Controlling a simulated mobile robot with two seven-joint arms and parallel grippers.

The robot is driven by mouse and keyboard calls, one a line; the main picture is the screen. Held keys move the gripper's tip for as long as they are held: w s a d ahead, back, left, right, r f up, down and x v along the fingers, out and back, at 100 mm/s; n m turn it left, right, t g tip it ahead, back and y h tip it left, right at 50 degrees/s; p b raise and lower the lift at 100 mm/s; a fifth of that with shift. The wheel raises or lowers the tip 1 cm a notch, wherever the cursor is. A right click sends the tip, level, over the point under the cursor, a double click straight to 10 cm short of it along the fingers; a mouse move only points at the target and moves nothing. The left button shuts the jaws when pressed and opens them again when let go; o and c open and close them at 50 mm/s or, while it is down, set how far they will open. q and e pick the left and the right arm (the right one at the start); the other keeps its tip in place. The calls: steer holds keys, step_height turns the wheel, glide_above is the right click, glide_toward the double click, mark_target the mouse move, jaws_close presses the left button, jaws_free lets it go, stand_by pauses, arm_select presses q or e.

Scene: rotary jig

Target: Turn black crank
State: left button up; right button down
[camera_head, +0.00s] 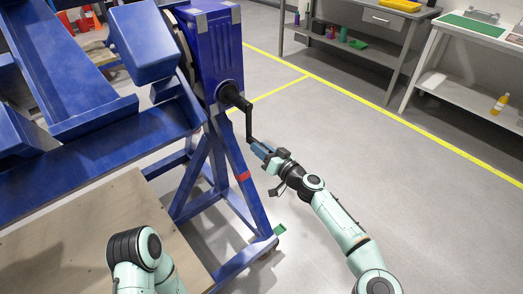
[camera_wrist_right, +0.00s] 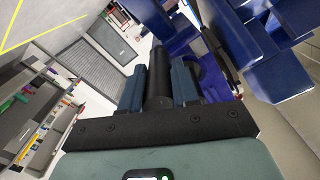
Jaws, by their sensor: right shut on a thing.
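The black crank (camera_head: 248,122) sticks out from the side of the blue jig housing (camera_head: 214,55). Its arm hangs down from the hub, with the handle at the lower end. My right gripper (camera_head: 258,147) is at that lower end, shut on the crank handle. In the right wrist view the dark handle (camera_wrist_right: 158,80) lies between the two blue-grey fingers of the right gripper (camera_wrist_right: 158,88). The fingers hide part of the handle in the head view. Of my left arm, only links show at the bottom left; its gripper is out of view.
The blue jig frame (camera_head: 225,170) stands on angled legs left of my right arm. A wooden board (camera_head: 95,235) lies at lower left. Workbenches (camera_head: 375,40) stand along the back right, one with a yellow bottle (camera_head: 500,104) on its lower shelf. The grey floor at right is clear.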

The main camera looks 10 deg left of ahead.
steer(key=shift+w+d+r, duration=0.35)
steer(key=shift+d, duration=0.15)
steer(key=c, duration=0.8)
jaws_free()
steer(key=shift+f, duration=0.1)
steer(key=shift+c, duration=0.2)
arm_select(q)
steer(key=shift+w, duration=0.1)
arm_select(e)
steer(key=shift+a, duration=0.15)
steer(key=shift+s+f, duration=0.1)
steer(key=shift+s+d+f, duration=0.1)
steer(key=shift+s+d, duration=0.3)
steer(key=shift+d, duration=0.1)
arm_select(q)
steer(key=shift+t, duration=0.7)
steer(key=w+r, duration=0.1)
steer(key=w+r+p, duration=0.1)
steer(key=w+r, duration=0.1)
steer(key=shift+w+d+r+p, duration=0.15)
steer(key=shift+w+d+p, duration=0.15)
steer(key=shift+p, duration=0.1)
arm_select(e)
steer(key=v, duration=1.2)
arm_select(q)
steer(key=shift+s, duration=0.1)
